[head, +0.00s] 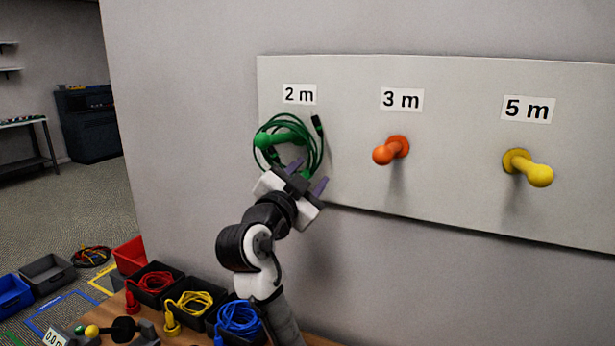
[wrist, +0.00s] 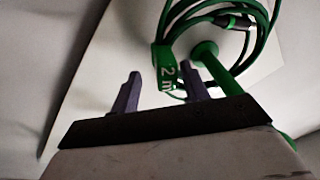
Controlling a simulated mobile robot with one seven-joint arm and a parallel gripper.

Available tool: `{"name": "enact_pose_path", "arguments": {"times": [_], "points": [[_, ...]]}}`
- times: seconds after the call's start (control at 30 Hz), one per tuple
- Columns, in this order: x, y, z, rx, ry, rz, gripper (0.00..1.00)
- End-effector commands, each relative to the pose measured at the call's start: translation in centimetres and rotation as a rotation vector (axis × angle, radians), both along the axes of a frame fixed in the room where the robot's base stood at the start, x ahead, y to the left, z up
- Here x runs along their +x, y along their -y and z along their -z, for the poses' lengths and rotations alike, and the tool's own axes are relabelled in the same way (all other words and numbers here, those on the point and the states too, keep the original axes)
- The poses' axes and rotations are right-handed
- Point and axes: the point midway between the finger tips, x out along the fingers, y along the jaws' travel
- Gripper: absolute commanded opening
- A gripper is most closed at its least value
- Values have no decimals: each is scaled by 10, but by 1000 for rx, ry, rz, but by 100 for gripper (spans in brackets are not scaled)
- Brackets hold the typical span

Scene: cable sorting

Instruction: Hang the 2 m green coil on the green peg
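The green coil (head: 319,157) is at the green peg (head: 280,141) under the 2 m sign. Its loops surround the peg, whose rounded tip shows in front of them at the left. The coil also shows in the wrist view (wrist: 262,42), with a green band marked 2 m (wrist: 165,68) and a dark plug. The peg (wrist: 207,52) is right of the band there. My gripper (head: 308,176) is just below the coil. Its two purple fingers are spread, and the wrist view (wrist: 158,84) shows nothing clamped between them. The band lies just beyond the fingertips; contact is unclear.
An orange peg (head: 391,151) under 3 m and a yellow peg (head: 529,168) under 5 m are bare. Below, black bins hold a red coil (head: 155,281), a yellow coil (head: 192,303) and a blue coil (head: 238,317). The wall board right of my gripper is clear up to the orange peg.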

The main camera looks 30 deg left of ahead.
Motion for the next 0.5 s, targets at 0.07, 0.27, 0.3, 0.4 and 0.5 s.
{"name": "enact_pose_path", "arguments": {"times": [0.07, 0.27, 0.3, 0.4, 0.5], "points": [[0, 0, 0, 0, 0, 0, 45], [-2, 0, 1, 0, 1, -1, 45], [-5, 0, 1, 1, 2, -1, 45], [-18, 0, 5, 2, 2, -3, 45], [-36, 1, 8, 2, 2, -4, 45]]}}
